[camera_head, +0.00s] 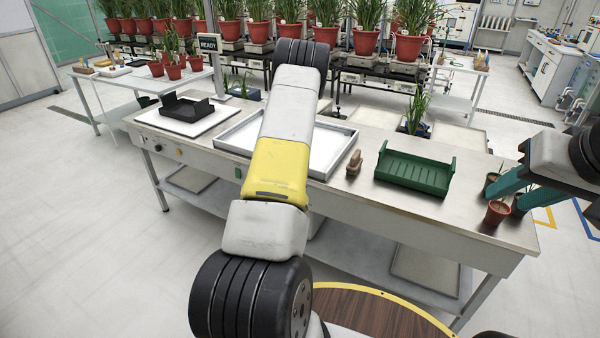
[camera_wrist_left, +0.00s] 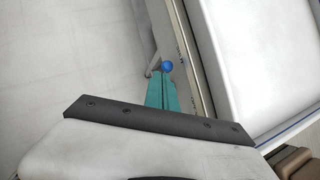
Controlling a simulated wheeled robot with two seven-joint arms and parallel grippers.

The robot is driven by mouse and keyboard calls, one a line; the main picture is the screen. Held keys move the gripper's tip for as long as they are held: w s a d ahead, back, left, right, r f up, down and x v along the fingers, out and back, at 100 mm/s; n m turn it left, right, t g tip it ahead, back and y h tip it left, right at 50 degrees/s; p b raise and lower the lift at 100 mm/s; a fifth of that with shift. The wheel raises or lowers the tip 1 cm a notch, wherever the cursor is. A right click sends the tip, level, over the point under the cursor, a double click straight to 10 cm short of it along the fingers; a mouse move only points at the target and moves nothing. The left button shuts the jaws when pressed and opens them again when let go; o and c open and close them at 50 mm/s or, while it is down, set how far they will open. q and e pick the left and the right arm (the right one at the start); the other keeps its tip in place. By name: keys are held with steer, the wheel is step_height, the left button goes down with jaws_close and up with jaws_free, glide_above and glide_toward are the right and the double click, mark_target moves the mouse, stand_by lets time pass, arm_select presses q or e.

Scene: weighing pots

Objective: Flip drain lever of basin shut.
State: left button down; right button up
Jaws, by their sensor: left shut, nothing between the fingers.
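The basin (camera_head: 338,165) is a wide shallow white tray set in the bench, partly covered by my left arm in the head view. Its pale rim and wall show at the right of the left wrist view (camera_wrist_left: 243,50). The drain lever (camera_wrist_left: 153,66) is a thin grey bar with a blue ball knob (camera_wrist_left: 167,66) beside the basin's outer side. My left gripper (camera_wrist_left: 163,84) is shut and empty, its teal fingertips right at the knob; I cannot tell whether they touch. The head view hides this gripper and the lever. My right gripper (camera_head: 504,202) looks open, above the bench's right end.
Small plant pots (camera_head: 497,212) stand by my right gripper. A green rack (camera_head: 415,170) and a brown wooden-looking block (camera_head: 354,163) sit right of the basin. A black tray (camera_head: 188,107) on a white plate and a READY display (camera_head: 209,44) are at the left.

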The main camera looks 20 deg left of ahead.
arm_select(q)
step_height(320, 180, up, 6)
steer(key=s, duration=0.2)
steer(key=shift+d, duration=0.15)
steer(key=s+d+r+n, duration=0.3)
steer(key=r+n, duration=0.1)
steer(key=r, duration=0.4)
steer(key=s+d+r+n+t+h, duration=0.1)
steer(key=s+d+r+n, duration=0.3)
steer(key=r, duration=0.4)
steer(key=s+d+r+n, duration=0.3)
steer(key=r+n, duration=0.2)
steer(key=r, duration=0.2)
steer(key=s+d+r+n+h, duration=0.3)
steer(key=s+d+r+n, duration=0.2)
steer(key=s+d, duration=0.4)
steer(key=s+d+r+n+h, duration=0.3)
steer(key=s+d, duration=0.7)
steer(key=s, duration=0.4)
steer(key=shift+r+n+t+h, duration=0.35)
steer(key=shift+r+n, duration=0.5)
steer(key=shift+n, duration=0.35)
steer(key=shift+d, duration=0.1)
